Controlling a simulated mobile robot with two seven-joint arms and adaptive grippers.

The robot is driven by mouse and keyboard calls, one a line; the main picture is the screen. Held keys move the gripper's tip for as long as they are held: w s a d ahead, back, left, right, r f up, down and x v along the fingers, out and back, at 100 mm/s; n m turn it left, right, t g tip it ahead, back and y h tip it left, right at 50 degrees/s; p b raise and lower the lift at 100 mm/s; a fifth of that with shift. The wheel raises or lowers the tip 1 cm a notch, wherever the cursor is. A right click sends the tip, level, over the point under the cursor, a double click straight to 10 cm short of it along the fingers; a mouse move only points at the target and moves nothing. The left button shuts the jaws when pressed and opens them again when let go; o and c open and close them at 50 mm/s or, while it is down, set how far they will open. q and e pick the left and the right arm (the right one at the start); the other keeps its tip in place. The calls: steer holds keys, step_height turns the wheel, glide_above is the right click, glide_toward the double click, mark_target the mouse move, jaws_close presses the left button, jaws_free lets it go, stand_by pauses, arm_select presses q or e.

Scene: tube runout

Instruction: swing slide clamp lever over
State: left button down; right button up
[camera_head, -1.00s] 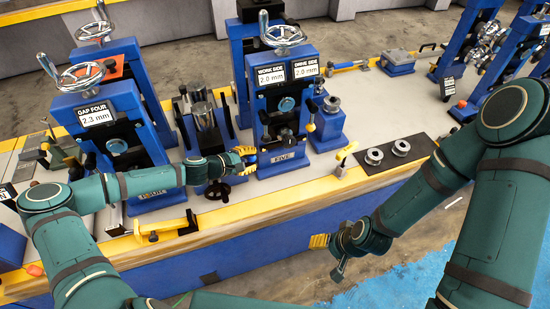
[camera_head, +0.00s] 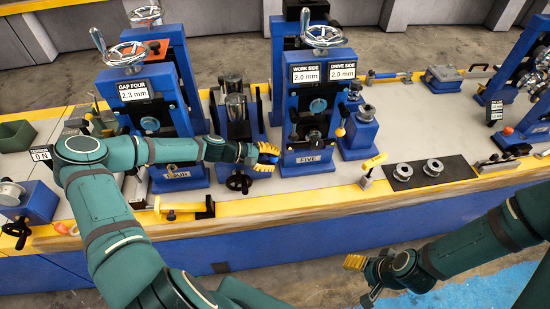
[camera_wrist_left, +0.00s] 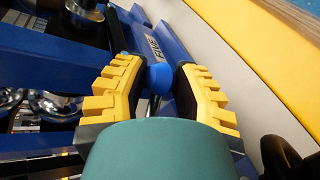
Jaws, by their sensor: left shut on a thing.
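My left gripper (camera_head: 267,157) is at the lower left of the blue roll stand labelled FIVE (camera_head: 307,159). In the left wrist view its yellow ridged fingers (camera_wrist_left: 158,84) are shut on a blue rounded knob (camera_wrist_left: 159,77). The stand's FIVE label also shows in the left wrist view (camera_wrist_left: 153,44). My right gripper (camera_head: 355,262) hangs in front of the bench, away from the stand, and its finger opening is unclear.
A black handwheel (camera_head: 239,181) sits just left of and below the left gripper. The gap four stand (camera_head: 133,90) is to the left. The yellow bench edge (camera_head: 310,208) runs along the front.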

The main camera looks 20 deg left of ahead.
mark_target(272, 157)
arm_select(q)
steer(key=shift+s, duration=0.15)
stand_by(0.3)
steer(key=c, duration=0.6)
jaws_free()
steer(key=shift+c, duration=0.2)
steer(key=shift+r, duration=0.1)
step_height(272, 157, up, 10)
steer(key=shift+f, duration=0.1)
